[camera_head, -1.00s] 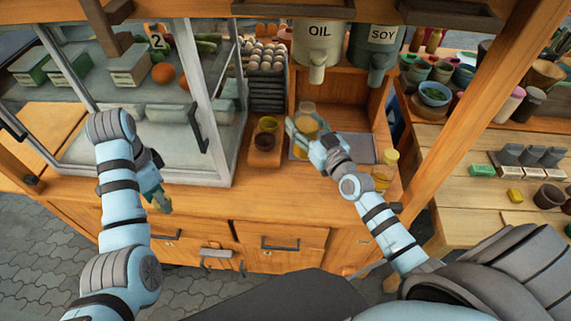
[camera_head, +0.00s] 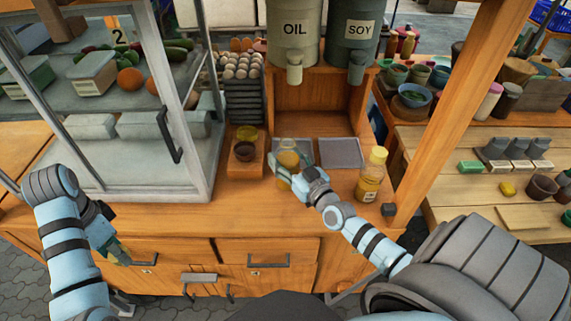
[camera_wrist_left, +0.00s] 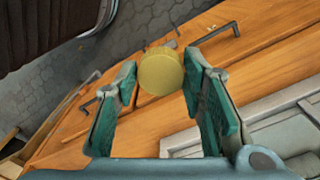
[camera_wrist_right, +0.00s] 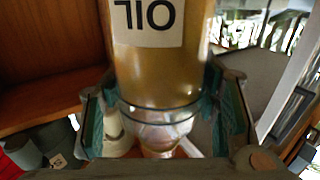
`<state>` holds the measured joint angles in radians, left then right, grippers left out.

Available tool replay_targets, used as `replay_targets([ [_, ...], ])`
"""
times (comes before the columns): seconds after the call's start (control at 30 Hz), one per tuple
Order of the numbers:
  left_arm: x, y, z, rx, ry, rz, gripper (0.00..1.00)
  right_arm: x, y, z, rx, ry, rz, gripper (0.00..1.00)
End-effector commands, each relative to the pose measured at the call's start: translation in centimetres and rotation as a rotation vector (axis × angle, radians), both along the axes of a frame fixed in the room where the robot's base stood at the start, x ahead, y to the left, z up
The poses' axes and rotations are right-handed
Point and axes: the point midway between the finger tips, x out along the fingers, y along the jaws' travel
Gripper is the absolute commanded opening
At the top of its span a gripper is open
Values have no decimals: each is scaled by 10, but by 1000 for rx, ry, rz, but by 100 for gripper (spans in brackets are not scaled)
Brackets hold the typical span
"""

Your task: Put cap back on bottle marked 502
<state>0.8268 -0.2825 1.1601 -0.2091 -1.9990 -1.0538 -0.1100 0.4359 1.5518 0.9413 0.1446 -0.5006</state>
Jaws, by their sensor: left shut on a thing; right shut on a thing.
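My left gripper (camera_head: 116,252) is low at the left, in front of the counter. In the left wrist view its fingers (camera_wrist_left: 161,68) are shut on a round yellow cap (camera_wrist_left: 160,72). My right gripper (camera_head: 298,172) is shut on a bottle of amber liquid (camera_head: 288,160) over the counter. The right wrist view, upside down, shows the fingers (camera_wrist_right: 165,112) around the bottle near its shoulder. The bottle (camera_wrist_right: 160,65) carries an OIL label, and I see no cap on it. A second amber bottle (camera_head: 369,187) with a yellow cap stands to the right. I cannot read 502 anywhere.
OIL (camera_head: 293,30) and SOY (camera_head: 354,35) dispensers hang above. A wooden holder (camera_head: 241,171) with small cups is left of the held bottle. A glass case (camera_head: 130,105) fills the left. A grey tray (camera_head: 341,153) lies behind. The front counter strip is clear.

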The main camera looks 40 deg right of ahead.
Motion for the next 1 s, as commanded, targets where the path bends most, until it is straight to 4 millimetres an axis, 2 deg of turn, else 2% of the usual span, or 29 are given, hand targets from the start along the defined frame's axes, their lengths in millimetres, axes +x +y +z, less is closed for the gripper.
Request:
replay_targets([
  [0.17, 0, 0, 1, 0, 0, 0, 28, 0, 0, 2, 0, -2, 0, 5],
  [0.27, 0, 0, -11, 0, 0, 0, 28, 0, -1, -10, 0, -2, -1, 5],
  [0.4, 0, 0, -39, 0, 0, 0, 28, -2, -2, -38, 0, -2, -5, 5],
  [0.47, 0, 0, -45, 0, 0, 0, 28, -2, -3, -44, 0, -2, -6, 5],
  [0.83, 0, 0, -44, 0, 0, 0, 28, -2, -3, -43, 0, -1, -7, 5],
  [0.87, 0, 0, -43, 0, 0, 0, 28, -2, -3, -43, 0, 0, -7, 60],
  [0.97, 0, 0, -42, 0, 0, 0, 28, -2, -3, -42, 0, 0, -7, 75],
  [1.0, 0, 0, -42, 0, 0, 0, 28, -2, -3, -42, 0, 0, -7, 75],
])
